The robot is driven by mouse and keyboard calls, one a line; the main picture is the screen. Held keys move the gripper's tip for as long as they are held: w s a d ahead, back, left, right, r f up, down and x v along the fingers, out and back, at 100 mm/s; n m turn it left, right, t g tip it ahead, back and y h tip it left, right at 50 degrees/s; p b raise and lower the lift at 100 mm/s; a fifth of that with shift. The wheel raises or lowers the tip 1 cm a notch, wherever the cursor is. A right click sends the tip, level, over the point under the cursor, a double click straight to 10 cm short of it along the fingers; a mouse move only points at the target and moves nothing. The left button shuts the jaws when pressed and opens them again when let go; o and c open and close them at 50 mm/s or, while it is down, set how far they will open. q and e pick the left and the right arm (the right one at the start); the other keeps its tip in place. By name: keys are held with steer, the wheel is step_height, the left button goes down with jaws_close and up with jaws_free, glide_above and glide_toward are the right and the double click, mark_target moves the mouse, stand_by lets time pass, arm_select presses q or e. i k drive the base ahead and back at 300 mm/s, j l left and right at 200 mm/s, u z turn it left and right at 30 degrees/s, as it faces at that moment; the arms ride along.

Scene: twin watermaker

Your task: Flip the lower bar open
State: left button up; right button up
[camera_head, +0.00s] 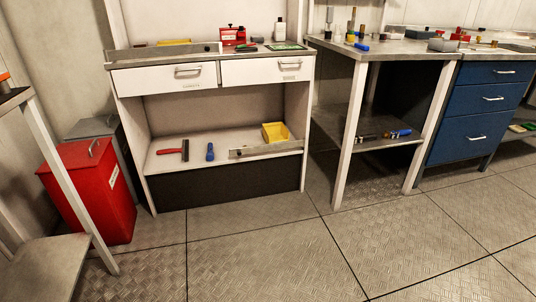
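The lower bar (255,151) is a grey metal strip along the front right part of the low shelf (172,151) in the white cabinet. It stands along the shelf's front edge, in front of a yellow bin (276,131). A similar upper bar (165,51) runs along the left front of the cabinet's worktop. Neither of my grippers is in view, and nothing touches the lower bar from the front.
A red-handled tool (185,150) and a blue item (210,152) lie on the low shelf, left of the bar. A red bin (90,190) stands left of the cabinet. A metal table (385,48) stands to its right. The floor (250,250) in front is clear.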

mark_target(293, 143)
steer(key=i+j+z, duration=0.2)
steer(key=i+z, duration=0.3)
steer(key=i+j+z, duration=0.25)
steer(key=z, duration=0.2)
steer(key=i+j, duration=0.2)
steer(key=j, duration=0.15)
steer(key=i+j+z, duration=0.1)
steer(key=j, duration=0.25)
steer(key=i+j, duration=0.45)
steer(key=j, duration=0.3)
steer(key=i+j+z, duration=0.1)
steer(key=j, duration=0.25)
steer(key=i, duration=0.1)
